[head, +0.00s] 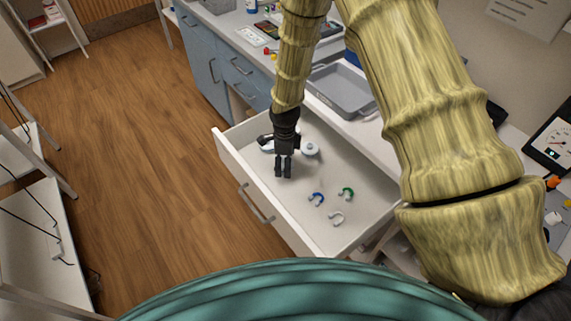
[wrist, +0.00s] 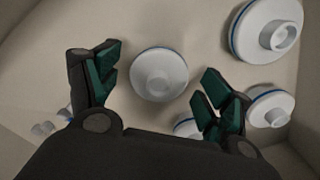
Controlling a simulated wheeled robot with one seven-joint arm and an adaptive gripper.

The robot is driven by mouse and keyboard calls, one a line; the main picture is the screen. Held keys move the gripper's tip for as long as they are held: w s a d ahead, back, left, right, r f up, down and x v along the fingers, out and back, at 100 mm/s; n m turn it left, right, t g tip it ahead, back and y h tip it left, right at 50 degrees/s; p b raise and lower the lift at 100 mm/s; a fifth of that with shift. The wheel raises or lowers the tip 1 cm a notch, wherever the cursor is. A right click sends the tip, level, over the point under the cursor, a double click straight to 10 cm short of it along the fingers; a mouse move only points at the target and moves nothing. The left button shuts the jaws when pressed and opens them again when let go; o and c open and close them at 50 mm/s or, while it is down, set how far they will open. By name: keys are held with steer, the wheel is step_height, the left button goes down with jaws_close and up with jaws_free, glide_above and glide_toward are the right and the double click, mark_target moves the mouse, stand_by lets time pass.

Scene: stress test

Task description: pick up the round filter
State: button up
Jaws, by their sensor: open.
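Several round white filters lie in the open drawer. In the wrist view one round filter (wrist: 160,76) with a thin blue rim lies ahead, between the two fingers in the picture. A larger one (wrist: 258,28) is at the upper right, another (wrist: 271,108) at the right edge, and one (wrist: 186,127) is partly hidden behind the right finger. In the head view a round filter (head: 310,150) lies just right of my gripper (head: 283,174), and another is partly hidden behind it. My gripper is open and empty, pointing down into the drawer; contact with the filter cannot be told.
The white drawer (head: 237,165) has raised walls around my gripper. A blue hook-shaped piece (head: 317,198), a green one (head: 346,193) and a white one (head: 336,218) lie in its nearer part. A grey tray (head: 345,88) stands on the counter above. Bare drawer floor lies between.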

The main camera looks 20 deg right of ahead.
steer(key=c, duration=1)
steer(key=shift+r, duration=0.15)
